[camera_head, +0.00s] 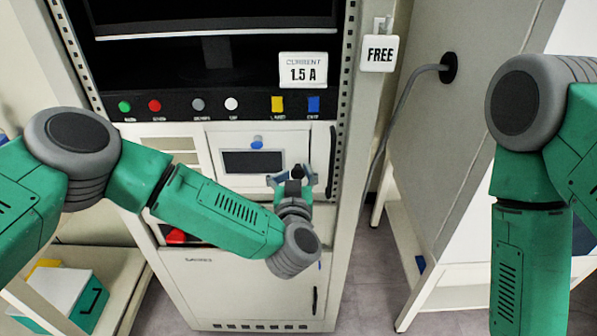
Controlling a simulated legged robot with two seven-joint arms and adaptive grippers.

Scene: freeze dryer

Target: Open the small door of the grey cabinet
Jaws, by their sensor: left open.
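The pale grey cabinet (190,276) stands upright in the middle of the view. A small front panel with a dark window (252,162) and a blue knob (257,142) sits below its button row, and looks closed. A dark vertical handle (333,152) is to the right of this panel. A larger lower door (225,292) with a dark handle (314,300) is closed. My left gripper (292,177) is open in front of the panel's lower right part, below and right of the blue knob. Contact cannot be told. My left arm hides part of the cabinet front. My right gripper is outside the view.
Coloured buttons (154,105) line the black strip above. A "FREE" sign (380,53) hangs right of the cabinet, near a grey cable (397,110). A shelf with a green box (88,301) stands at lower left. Floor (365,275) shows between cabinet and right-hand bench.

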